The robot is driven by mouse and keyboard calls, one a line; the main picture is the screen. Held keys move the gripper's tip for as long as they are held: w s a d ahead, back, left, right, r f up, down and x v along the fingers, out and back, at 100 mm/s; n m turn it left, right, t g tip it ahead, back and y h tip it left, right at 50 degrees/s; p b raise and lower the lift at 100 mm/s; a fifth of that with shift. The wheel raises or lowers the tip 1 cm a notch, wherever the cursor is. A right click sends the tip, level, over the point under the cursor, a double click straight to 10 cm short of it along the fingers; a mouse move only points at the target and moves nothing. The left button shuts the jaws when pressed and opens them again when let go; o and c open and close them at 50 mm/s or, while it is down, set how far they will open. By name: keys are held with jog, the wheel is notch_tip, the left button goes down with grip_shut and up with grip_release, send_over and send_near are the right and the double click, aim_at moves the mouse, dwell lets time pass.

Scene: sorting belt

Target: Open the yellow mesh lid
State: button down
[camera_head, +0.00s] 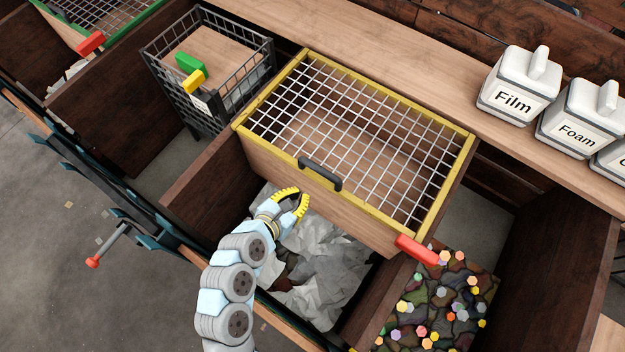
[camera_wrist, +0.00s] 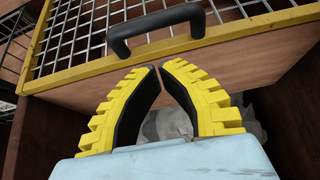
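The yellow mesh lid (camera_head: 375,133) lies flat and closed over a wooden box, a yellow frame around a grey wire grid. A black handle (camera_head: 320,174) sits at its front edge. The handle also shows in the wrist view (camera_wrist: 155,28), above the fingertips. My gripper (camera_head: 298,203) is just in front of and below the handle, apart from it. In the wrist view the yellow, black-padded fingers (camera_wrist: 160,68) curve inward, with a narrow gap between their tips and nothing held. A red tab (camera_head: 417,249) is at the lid's front right corner.
White crumpled sheets (camera_head: 318,262) fill the bin under my gripper. A black wire basket (camera_head: 209,75) stands left of the lid. Labelled canisters (camera_head: 518,88) stand on the ledge at right. Colourful small pieces (camera_head: 440,300) lie in the right bin. Wooden dividers (camera_head: 212,180) flank the middle bin.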

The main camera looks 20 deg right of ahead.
aim_at(317, 180)
jog(key=shift+p+x, duration=0.45)
jog(key=shift+x, duration=4.25)
jog(key=shift+s+d+r, duration=0.1)
jog(key=shift+r, duration=0.1)
